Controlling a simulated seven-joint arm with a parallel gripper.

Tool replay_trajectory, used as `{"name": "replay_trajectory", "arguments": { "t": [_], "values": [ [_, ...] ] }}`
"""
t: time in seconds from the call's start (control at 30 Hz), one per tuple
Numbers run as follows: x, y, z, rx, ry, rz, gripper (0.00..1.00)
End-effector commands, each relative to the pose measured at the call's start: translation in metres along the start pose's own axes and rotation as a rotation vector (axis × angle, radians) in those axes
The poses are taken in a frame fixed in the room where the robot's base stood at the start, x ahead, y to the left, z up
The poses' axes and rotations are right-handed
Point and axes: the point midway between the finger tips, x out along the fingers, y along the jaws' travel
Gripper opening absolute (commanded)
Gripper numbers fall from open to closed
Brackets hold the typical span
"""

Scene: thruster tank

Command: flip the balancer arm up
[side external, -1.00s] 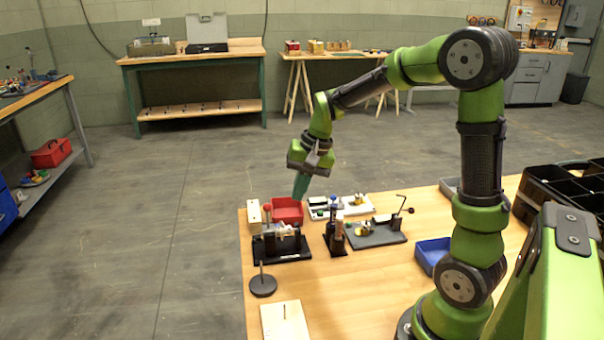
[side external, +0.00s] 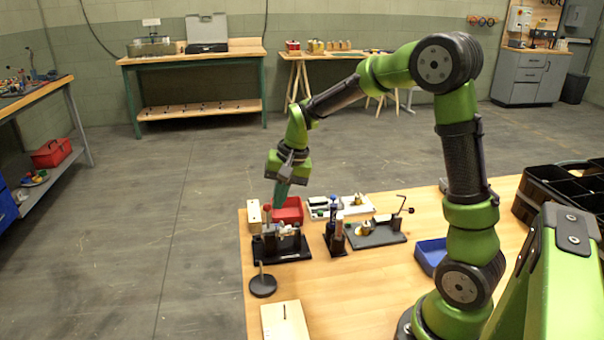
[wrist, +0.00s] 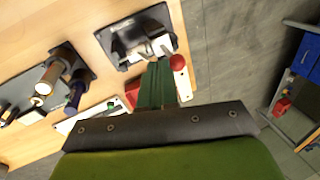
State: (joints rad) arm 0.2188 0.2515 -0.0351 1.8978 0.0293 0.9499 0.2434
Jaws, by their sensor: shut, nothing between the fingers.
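My gripper (side external: 278,206) is shut and empty, pointing down above the far side of a black-based fixture (side external: 282,250). In the wrist view, its green fingers (wrist: 158,68) reach to the near edge of that fixture's dark plate (wrist: 112,46), which carries whitish and metal parts. A red ball knob (wrist: 178,62) shows just right of the fingertips; I cannot tell whether they touch. The balancer arm cannot be told apart clearly from the fixture's other parts.
A red bin (side external: 290,211) stands behind the fixture. To the right are a black holder with upright cylinders (side external: 335,241) and a grey plate with a bent lever (side external: 374,235). A round black stand (side external: 263,286) is in front. A blue bin (side external: 432,254) lies farther right.

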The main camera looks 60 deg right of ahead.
Motion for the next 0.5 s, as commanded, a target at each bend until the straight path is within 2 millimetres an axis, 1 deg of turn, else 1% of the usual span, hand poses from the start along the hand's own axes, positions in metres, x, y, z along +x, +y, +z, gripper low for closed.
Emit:
{"name": "replay_trajectory", "arguments": {
  "t": [0.03, 0.37, 0.5],
  "values": [
    [0.0, -0.003, 0.001, -0.004, 0.001, 0.012, 0.0],
    [0.0, -0.008, 0.001, -0.007, 0.009, 0.065, 0.0],
    [0.001, -0.014, 0.002, -0.013, 0.015, 0.112, 0.0]
  ]
}}
